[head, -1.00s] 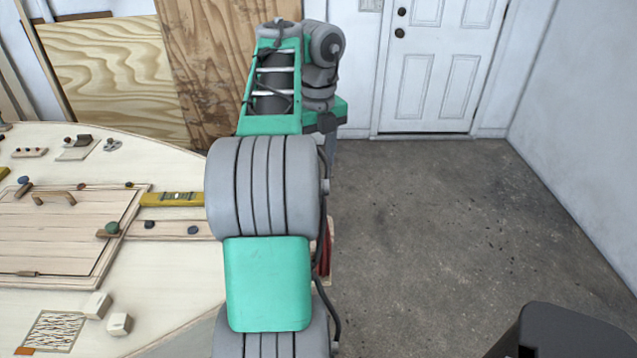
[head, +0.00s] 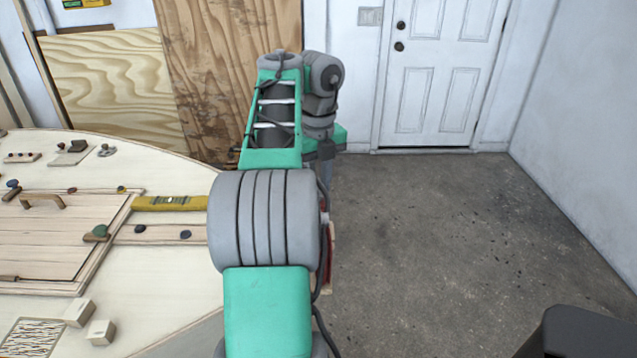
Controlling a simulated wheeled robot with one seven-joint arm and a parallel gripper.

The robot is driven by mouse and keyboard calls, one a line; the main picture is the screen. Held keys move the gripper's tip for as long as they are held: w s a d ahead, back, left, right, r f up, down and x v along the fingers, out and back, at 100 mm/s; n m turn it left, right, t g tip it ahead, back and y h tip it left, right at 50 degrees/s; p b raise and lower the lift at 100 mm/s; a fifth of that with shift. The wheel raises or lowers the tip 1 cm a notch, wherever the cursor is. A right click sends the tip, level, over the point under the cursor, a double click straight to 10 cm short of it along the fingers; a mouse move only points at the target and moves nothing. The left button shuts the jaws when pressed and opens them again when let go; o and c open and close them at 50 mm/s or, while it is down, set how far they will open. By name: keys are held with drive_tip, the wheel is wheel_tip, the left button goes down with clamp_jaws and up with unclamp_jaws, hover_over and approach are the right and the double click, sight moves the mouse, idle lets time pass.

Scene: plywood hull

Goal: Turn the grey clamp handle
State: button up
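I cannot pick out a grey clamp handle for certain in the head view. A small grey fitting (head: 106,150) lies on the pale plywood hull (head: 165,270) near its far edge. A dark grey piece on a small wooden plate (head: 75,150) sits just left of it. My arm stretches away from the camera along the hull's right side. Its far end bends down beyond the hull's edge. My gripper's fingers are hidden behind the arm, so whether they are open or shut does not show.
A framed wooden hatch (head: 50,245) with a wooden handle (head: 42,201), a yellow level (head: 168,203) and two pale blocks (head: 78,312) are on the hull. Something red (head: 330,250) shows at its right edge. Plywood sheets (head: 110,90) lean behind.

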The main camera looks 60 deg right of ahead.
clamp_jaws()
drive_tip(key=shift+n, duration=0.3)
